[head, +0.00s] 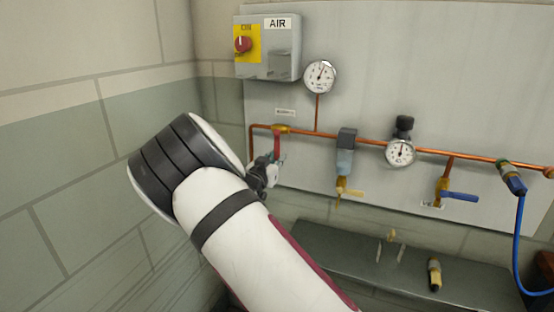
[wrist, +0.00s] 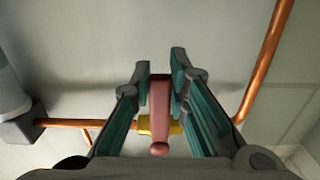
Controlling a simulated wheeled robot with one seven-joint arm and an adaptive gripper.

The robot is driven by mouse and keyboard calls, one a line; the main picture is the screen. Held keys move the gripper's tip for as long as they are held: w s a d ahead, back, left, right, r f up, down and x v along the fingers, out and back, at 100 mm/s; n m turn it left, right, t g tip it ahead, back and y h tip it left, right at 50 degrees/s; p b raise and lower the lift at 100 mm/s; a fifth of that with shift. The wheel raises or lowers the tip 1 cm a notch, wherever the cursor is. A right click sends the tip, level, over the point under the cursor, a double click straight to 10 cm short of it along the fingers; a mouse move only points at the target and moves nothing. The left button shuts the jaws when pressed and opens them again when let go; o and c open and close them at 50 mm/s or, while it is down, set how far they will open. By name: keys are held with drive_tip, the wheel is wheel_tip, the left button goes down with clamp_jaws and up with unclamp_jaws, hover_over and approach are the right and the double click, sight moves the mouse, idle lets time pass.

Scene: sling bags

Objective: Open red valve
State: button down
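The red valve is a small red lever (head: 277,145) hanging down from a brass body (head: 281,129) on the copper pipe, at the pipe's left end in the head view. In the wrist view the red lever (wrist: 159,102) lies in the middle, with its brass body (wrist: 160,125) behind it. My gripper (wrist: 161,65) has its two fingers apart, one on each side of the lever. The fingertips look very close to the lever; contact cannot be made out. In the head view my gripper (head: 273,164) is at the lever's lower end, partly hidden by my wrist.
The copper pipe (head: 365,143) runs right along the grey panel, with gauges, a regulator and a blue-handled valve (head: 460,196). An AIR switch box (head: 266,47) sits above. A grey ledge (head: 330,255) lies below. The wall is close on the left.

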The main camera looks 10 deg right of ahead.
drive_tip(key=shift+s+d, duration=0.1)
idle(0.3)
drive_tip(key=shift+s+d+r+n+p, duration=0.8)
drive_tip(key=shift+d+r+n, duration=0.5)
drive_tip(key=shift+n, duration=1.7)
drive_tip(key=shift+s+d+r+n+p, duration=0.8)
drive_tip(key=shift+r+n, duration=0.75)
drive_tip(key=shift+n, duration=1.45)
drive_tip(key=shift+s+d+r+n+p, duration=0.75)
drive_tip(key=shift+d+r+n, duration=0.6)
drive_tip(key=shift+n, duration=1.65)
drive_tip(key=shift+s+a+r, duration=0.1)
drive_tip(key=shift+a+r, duration=0.05)
drive_tip(key=shift+r, duration=0.05)
drive_tip(key=c, duration=1.5)
unclamp_jaws()
drive_tip(key=v, duration=1.2)
